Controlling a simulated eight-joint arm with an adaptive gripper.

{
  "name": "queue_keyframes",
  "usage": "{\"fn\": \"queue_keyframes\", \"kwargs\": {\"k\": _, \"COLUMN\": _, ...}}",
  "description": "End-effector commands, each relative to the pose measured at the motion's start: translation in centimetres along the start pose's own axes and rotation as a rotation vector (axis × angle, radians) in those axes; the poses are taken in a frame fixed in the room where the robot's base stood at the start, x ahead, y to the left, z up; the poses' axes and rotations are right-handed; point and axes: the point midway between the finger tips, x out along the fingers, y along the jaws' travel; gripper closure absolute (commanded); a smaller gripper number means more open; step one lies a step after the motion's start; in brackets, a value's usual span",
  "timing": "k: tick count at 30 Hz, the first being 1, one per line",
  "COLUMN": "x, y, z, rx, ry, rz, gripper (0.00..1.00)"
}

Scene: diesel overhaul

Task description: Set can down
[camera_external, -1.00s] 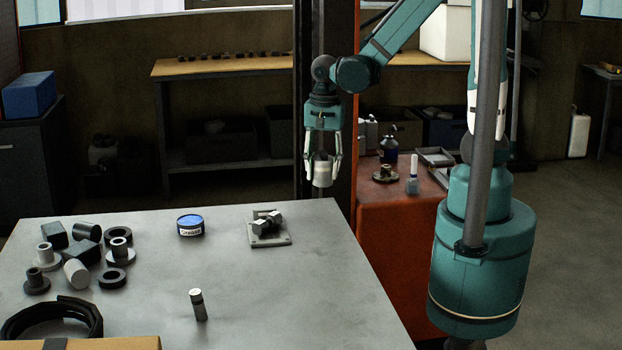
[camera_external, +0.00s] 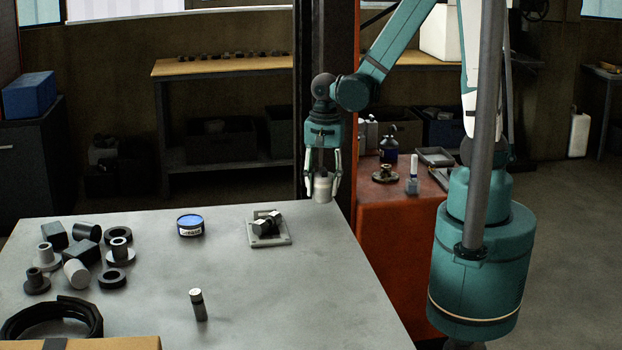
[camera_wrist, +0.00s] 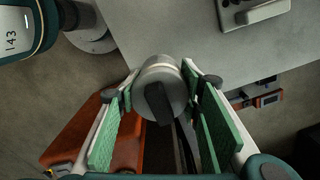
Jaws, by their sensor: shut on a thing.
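My gripper (camera_external: 322,186) is shut on a small light grey can (camera_external: 322,190) and holds it upright, near the far right corner of the grey table (camera_external: 300,290). In the wrist view the can (camera_wrist: 160,85) sits between the green finger pads, with a dark bar across its near end. From the outside view I cannot tell exactly how far the can is above or behind the table edge. In the wrist view the table corner (camera_wrist: 150,30) lies beyond the can, and floor and an orange surface show below.
A blue-topped tin (camera_external: 190,225) and a metal fixture on a plate (camera_external: 268,228) stand on the table. A small cylinder (camera_external: 198,305) stands at the front. An orange cabinet (camera_external: 385,240) stands right of the table. The table's middle is clear.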

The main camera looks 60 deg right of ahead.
Motion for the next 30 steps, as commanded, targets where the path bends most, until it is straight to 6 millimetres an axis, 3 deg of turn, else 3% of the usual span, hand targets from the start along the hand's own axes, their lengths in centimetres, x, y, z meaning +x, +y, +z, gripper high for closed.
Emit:
{"fn": "queue_keyframes", "kwargs": {"k": 18, "x": 4.0, "y": 0.0, "z": 0.0, "rx": 0.0, "ry": 0.0, "rz": 0.0, "gripper": 0.81}}
{"fn": "queue_keyframes", "kwargs": {"k": 30, "x": 4.2, "y": 0.1, "z": 0.0, "rx": 0.0, "ry": 0.0, "rz": 0.0, "gripper": 0.81}}
